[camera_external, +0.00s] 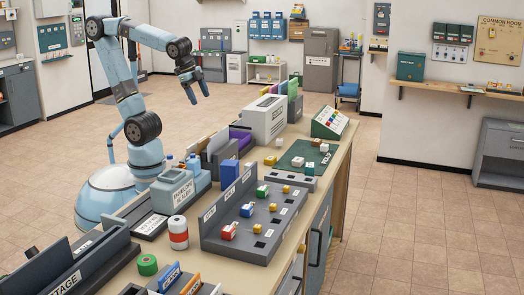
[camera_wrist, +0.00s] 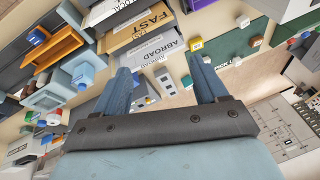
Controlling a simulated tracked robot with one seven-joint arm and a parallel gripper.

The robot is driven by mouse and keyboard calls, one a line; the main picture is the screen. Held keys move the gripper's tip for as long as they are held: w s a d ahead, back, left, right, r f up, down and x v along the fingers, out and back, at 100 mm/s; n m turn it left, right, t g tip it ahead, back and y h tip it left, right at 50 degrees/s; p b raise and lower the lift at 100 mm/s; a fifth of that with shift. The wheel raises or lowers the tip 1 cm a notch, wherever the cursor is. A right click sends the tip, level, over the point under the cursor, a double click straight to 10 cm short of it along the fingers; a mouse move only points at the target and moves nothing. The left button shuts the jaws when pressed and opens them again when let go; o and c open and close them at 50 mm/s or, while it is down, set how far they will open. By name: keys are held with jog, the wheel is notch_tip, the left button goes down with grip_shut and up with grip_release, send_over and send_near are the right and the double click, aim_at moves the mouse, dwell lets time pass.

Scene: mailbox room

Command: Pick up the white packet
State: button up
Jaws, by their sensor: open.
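My gripper (camera_external: 199,95) is open and empty, raised in the air on the far side of the counter. Its two spread fingers also show in the wrist view (camera_wrist: 161,64), with nothing between them but the distant counter. Several small pale blocks lie on the dark green mat (camera_external: 290,154) toward the counter's far end. A white one (camera_external: 323,148) near the mat's right side may be the white packet, but it is too small to be sure. A small white piece also shows in the wrist view (camera_wrist: 243,20), near the top right. My gripper is well apart from them.
A grey sorting board (camera_external: 262,248) with small coloured pieces stands at the front. A large pale box (camera_external: 265,120) stands behind the mat. A sloped green-and-white panel (camera_external: 330,122) is at the far end. The red-banded roll (camera_external: 178,232) stands left. Open floor lies beyond the counter.

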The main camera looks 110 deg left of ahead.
jog(key=w+a+f+m+g+y, duration=0.1)
jog(key=w+f+m+y, duration=0.3)
jog(key=w, duration=0.6)
jog(key=w+a+f+m+g+y, duration=0.15)
jog(key=w+f+m, duration=0.35)
jog(key=w, duration=0.5)
jog(key=w+a+f+m+g+y, duration=0.1)
jog(key=w+f+m+y, duration=0.25)
jog(key=w+f, duration=0.45)
jog(key=m+y, duration=0.3)
jog(key=m, duration=0.1)
send_near(296, 161)
jog(key=shift+s+d+r+t, duration=0.3)
jog(key=shift+d+r, duration=0.2)
jog(key=shift+d, duration=0.1)
jog(key=shift+s+d+r+t, duration=0.15)
jog(key=shift+s+d+r, duration=0.15)
jog(key=shift+d+r, duration=0.25)
jog(key=shift+w+f, duration=0.1)
jog(key=shift+f, duration=0.05)
jog(key=shift+a+f, duration=0.15)
jog(key=shift+a, duration=0.25)
jog(key=x, duration=0.7)
jog(key=shift+w+a+f, duration=0.1)
jog(key=shift+a+f, duration=0.05)
jog(key=shift+a, duration=0.1)
jog(key=shift+f+x, duration=0.15)
jog(key=shift+x, duration=1.2)
jog(key=shift+f+x, duration=0.15)
jog(key=shift+x, duration=1.15)
